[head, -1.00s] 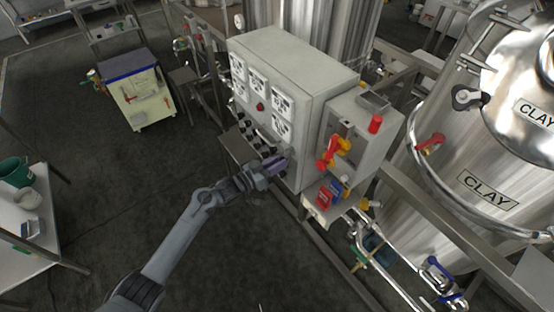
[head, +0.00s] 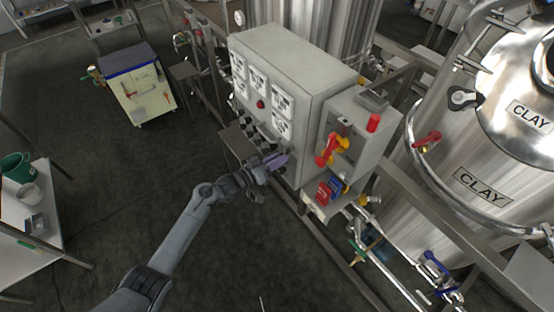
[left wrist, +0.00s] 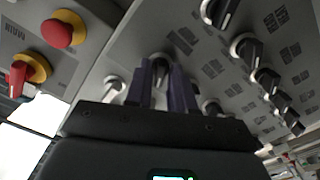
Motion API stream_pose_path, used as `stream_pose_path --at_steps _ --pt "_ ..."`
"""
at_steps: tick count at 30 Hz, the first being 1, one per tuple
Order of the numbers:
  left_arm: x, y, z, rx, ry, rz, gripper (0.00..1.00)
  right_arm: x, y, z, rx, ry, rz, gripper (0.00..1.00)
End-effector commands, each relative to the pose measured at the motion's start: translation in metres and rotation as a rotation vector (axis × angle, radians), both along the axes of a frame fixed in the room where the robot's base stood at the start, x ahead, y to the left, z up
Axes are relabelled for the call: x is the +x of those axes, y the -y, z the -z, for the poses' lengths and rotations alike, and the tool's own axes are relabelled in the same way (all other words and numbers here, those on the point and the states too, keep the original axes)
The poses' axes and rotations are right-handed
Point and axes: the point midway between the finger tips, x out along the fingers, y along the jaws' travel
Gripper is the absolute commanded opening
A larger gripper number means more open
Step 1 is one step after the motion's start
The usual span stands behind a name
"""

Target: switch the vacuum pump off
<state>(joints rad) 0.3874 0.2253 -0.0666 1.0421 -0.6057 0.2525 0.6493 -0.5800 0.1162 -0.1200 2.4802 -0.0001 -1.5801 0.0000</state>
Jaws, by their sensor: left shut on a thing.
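The grey control cabinet (head: 300,125) stands in the middle of the head view, with gauges above and a row of black rotary switches low on its front. My left gripper (head: 279,160) is at the right end of that row. In the left wrist view its purple fingers (left wrist: 163,85) are shut on a black rotary switch (left wrist: 160,64), which is partly hidden between them. Other black switches, such as one at upper right (left wrist: 248,46), show pale round bases. The labels are too blurred to read, so I cannot tell which switch is the vacuum pump's. My right gripper is not in view.
A smaller grey box (head: 364,130) with a red-and-yellow handle (head: 330,150) adjoins the cabinet's right side. Steel tanks (head: 460,160) marked CLAY stand at right. A metal rail runs below them.

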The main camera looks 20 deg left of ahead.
Motion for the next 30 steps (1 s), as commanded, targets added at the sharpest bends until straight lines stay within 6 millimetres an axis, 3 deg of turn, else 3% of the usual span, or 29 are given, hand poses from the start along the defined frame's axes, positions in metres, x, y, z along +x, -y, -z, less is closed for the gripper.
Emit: stream_pose_path --at_steps 2,3,5,17,30 --pt "0.000 0.000 0.000 -0.001 -0.001 -0.001 0.00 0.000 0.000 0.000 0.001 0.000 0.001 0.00" --pt "0.000 0.000 0.000 -0.001 -0.001 0.000 0.29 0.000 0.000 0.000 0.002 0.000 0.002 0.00" --pt "0.000 0.000 0.000 0.000 0.000 0.000 0.36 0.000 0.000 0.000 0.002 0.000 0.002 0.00" --pt "-0.006 -0.004 0.000 0.000 0.000 -0.001 0.36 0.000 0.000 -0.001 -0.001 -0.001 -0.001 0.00" --pt "-0.063 -0.041 0.000 0.002 -0.001 0.000 0.36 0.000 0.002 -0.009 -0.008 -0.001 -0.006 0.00"
